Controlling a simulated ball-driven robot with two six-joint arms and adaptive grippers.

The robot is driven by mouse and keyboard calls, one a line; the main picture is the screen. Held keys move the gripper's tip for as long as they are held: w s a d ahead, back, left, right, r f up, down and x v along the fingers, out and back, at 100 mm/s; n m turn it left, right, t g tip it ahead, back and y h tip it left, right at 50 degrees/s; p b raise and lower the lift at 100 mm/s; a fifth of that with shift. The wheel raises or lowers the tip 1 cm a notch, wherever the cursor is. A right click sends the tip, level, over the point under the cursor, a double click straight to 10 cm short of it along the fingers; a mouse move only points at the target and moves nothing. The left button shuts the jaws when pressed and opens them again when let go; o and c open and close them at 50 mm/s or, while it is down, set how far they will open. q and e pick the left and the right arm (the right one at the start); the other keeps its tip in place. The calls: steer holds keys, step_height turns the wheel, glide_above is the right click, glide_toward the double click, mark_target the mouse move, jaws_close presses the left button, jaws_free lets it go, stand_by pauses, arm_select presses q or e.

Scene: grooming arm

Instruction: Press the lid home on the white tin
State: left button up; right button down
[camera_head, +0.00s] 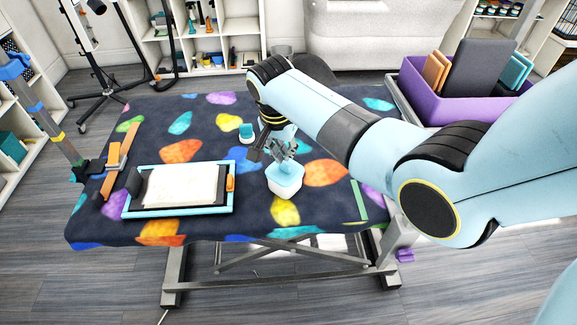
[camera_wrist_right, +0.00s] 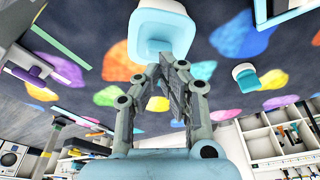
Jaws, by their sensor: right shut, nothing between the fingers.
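The white tin (camera_head: 286,187) stands upright on the patterned table cover, right of the blue-rimmed tray. A light blue lid (camera_head: 287,172) sits on its top; I cannot tell whether it is fully seated. My right gripper (camera_head: 284,155) is shut and empty, pointing down just above the lid. In the right wrist view the tin (camera_wrist_right: 163,18) appears at the top, and my fingertips (camera_wrist_right: 172,62) are close to its lid (camera_wrist_right: 157,49). Whether they touch it is unclear. My left gripper is not in view.
The blue-rimmed tray (camera_head: 127,207) holds a pale cloth. A small teal jar (camera_head: 246,130) stands behind the tin. An orange-brown strap (camera_head: 112,170) and a clamped post (camera_head: 62,145) are at the left edge. A purple crate (camera_head: 420,97) is at right.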

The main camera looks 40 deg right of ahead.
mark_target(285, 165)
steer(key=shift+f+b, duration=0.7)
steer(key=shift+f, duration=0.25)
stand_by(0.6)
stand_by(0.4)
step_height(285, 165, up, 7)
steer(key=p, duration=0.8)
steer(key=shift+r, duration=0.1)
